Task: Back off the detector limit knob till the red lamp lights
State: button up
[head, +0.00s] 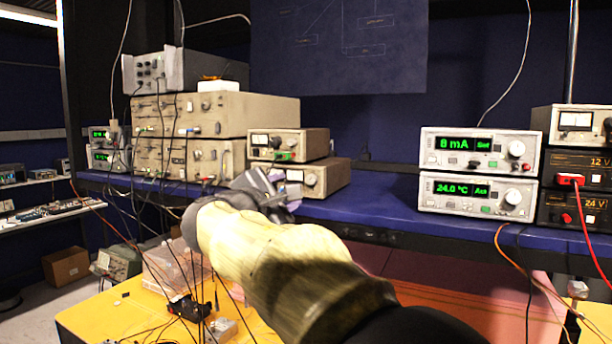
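My arm reaches from the lower right toward the instruments on the blue shelf. My gripper (272,184) is at the front of the lower small beige unit (327,178) and hides part of its face. That unit shows a pale meter and a round knob (311,180) just right of the gripper. I cannot tell whether the fingers touch anything or how far apart they are. Above it is a similar unit (302,144) with a meter, a dark knob and a green plug. No label marks either as the detector, and I see no lit red lamp on them.
Large beige instruments (215,110) with hanging cables stand to the left. At right, two display units read 8 mA (480,148) and 24.0 °C (475,194), beside dark power supplies (577,170) with red leads. The blue shelf (385,210) is clear between. A yellow table (90,318) lies below.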

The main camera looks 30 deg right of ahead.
aim_at(310, 181)
jog(key=p+x, duration=0.4)
jog(key=x, duration=0.6)
jog(key=shift+r, duration=0.15)
jog(key=shift+w+d, duration=0.25)
jog(key=shift+w, duration=0.1)
grip_shut()
jog(key=shift+n, duration=0.4)
jog(key=n+p, duration=0.1)
jog(key=n, duration=0.2)
jog(key=shift+s, duration=0.1)
jog(key=shift+n+p, duration=0.45)
jog(key=shift+n, duration=1.55)
